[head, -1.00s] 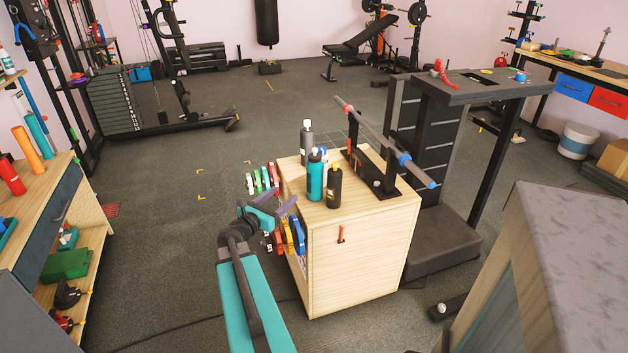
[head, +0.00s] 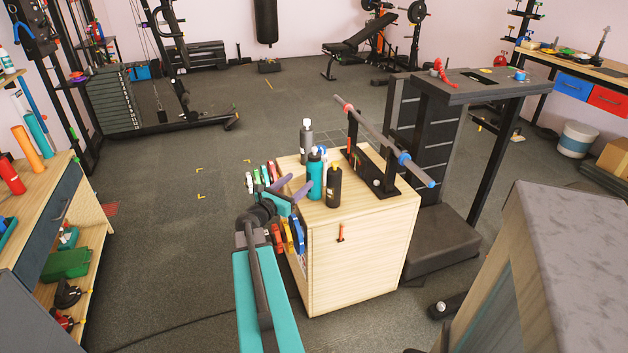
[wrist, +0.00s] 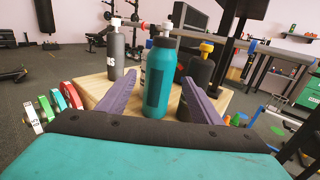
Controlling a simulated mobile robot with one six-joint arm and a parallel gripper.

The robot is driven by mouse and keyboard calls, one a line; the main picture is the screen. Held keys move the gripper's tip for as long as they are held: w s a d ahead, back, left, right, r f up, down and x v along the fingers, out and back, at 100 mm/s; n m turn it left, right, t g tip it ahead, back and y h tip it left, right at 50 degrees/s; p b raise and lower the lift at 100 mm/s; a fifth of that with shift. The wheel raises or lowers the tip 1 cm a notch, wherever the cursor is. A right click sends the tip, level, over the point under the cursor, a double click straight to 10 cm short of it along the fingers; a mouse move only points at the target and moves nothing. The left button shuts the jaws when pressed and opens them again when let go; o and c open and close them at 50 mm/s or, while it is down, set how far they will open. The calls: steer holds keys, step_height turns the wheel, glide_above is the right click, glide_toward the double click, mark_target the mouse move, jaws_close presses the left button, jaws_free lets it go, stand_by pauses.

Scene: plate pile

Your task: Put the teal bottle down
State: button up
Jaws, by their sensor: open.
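The teal bottle (head: 315,178) stands upright on the top of the wooden cabinet (head: 352,208), near its left edge. My gripper (head: 294,189) is open, with its purple fingers just left of the bottle in the head view. In the wrist view the teal bottle (wrist: 161,85) stands between and just beyond the two open fingers (wrist: 153,105). I cannot tell whether either finger touches it. A grey bottle (head: 306,140) stands behind it and a black bottle (head: 334,187) to its right.
A barbell on a black stand (head: 372,170) takes up the cabinet's right side. Coloured plates (head: 298,235) hang along the cabinet's left side. A black rack (head: 440,170) stands close behind on the right.

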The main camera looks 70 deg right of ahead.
mark_target(310, 173)
steer(key=shift+x, duration=2.75)
steer(key=shift+p+x, duration=0.4)
steer(key=shift+x, duration=2.2)
steer(key=shift+s+f, duration=0.15)
steer(key=c, duration=1)
steer(key=shift+c, duration=0.2)
